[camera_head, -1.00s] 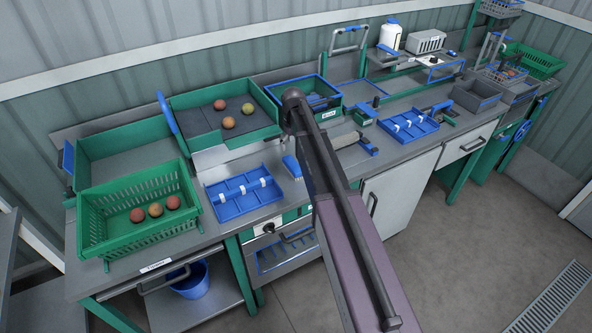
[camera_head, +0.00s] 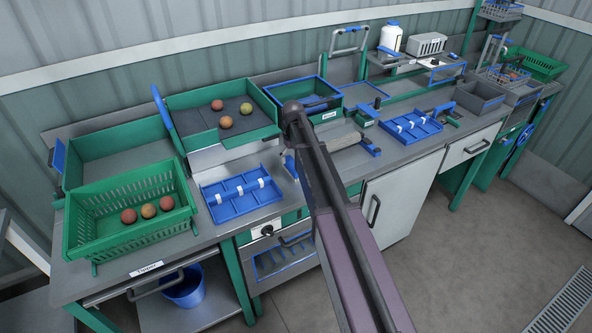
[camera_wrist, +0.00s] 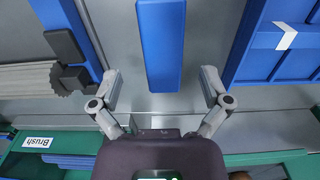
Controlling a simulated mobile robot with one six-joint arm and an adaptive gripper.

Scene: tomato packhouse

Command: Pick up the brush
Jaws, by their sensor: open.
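The brush (camera_wrist: 160,45) appears in the wrist view as a long blue block on the grey worktop, running out of the top of the picture. My gripper (camera_wrist: 161,85) is open, with one finger on each side of the brush's near end and a clear gap on both sides. It holds nothing. In the head view a small blue part of the brush (camera_head: 291,166) shows beside my arm, right of the blue divided tray. My arm hides most of my gripper there. I cannot tell how high the fingers are above the worktop.
The blue divided tray (camera_wrist: 243,58) lies close on the right in the wrist view. A grey ridged tool (camera_wrist: 30,78) lies on the left. A green bin labelled "Brush" (camera_wrist: 20,160) stands at the lower left. In the head view a green basket (camera_head: 118,242) holds tomatoes.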

